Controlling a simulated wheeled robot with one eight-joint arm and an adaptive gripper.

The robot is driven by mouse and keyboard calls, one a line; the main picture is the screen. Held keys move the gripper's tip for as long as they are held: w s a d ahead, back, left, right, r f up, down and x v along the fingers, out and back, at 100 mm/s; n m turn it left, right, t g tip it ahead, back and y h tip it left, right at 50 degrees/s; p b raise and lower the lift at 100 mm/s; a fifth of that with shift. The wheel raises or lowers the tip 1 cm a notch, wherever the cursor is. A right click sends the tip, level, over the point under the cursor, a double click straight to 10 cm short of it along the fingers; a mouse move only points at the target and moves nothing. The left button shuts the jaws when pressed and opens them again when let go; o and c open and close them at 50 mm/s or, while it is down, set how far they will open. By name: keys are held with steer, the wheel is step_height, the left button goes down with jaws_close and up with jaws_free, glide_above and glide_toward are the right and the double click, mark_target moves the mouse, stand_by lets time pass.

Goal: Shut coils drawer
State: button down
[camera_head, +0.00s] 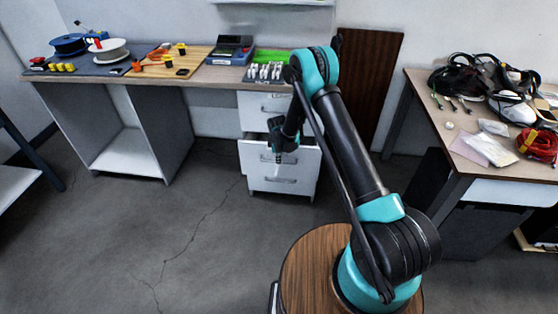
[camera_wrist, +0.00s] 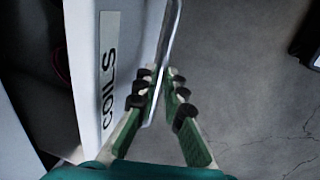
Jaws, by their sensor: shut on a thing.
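The coils drawer (camera_head: 308,162) is pulled out from the white drawer unit under the long desk, with a dark opening showing above its front. In the wrist view its white front (camera_wrist: 84,60) carries a label reading COILS (camera_wrist: 108,75). A metal bar handle (camera_wrist: 168,40) runs along that front. My gripper (camera_wrist: 163,82) has its green and black fingers on either side of the handle and is shut on it. In the head view my gripper (camera_head: 278,155) is in front of the drawer, and the arm hides part of the unit.
The desk holds spools (camera_head: 69,44), a wooden board (camera_head: 170,63) and a blue-grey device (camera_head: 231,49). A dark brown panel (camera_head: 368,85) leans on the wall right of the drawers. A cluttered table (camera_head: 460,140) stands at right. The floor before the drawers is clear.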

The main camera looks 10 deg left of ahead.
steer(key=w, duration=0.4)
steer(key=shift+w, duration=0.2)
steer(key=c, duration=1.6)
jaws_free()
steer(key=shift+r, duration=0.1)
step_height(320, 180, up, 12)
steer(key=s, duration=0.2)
steer(key=shift+s, duration=0.15)
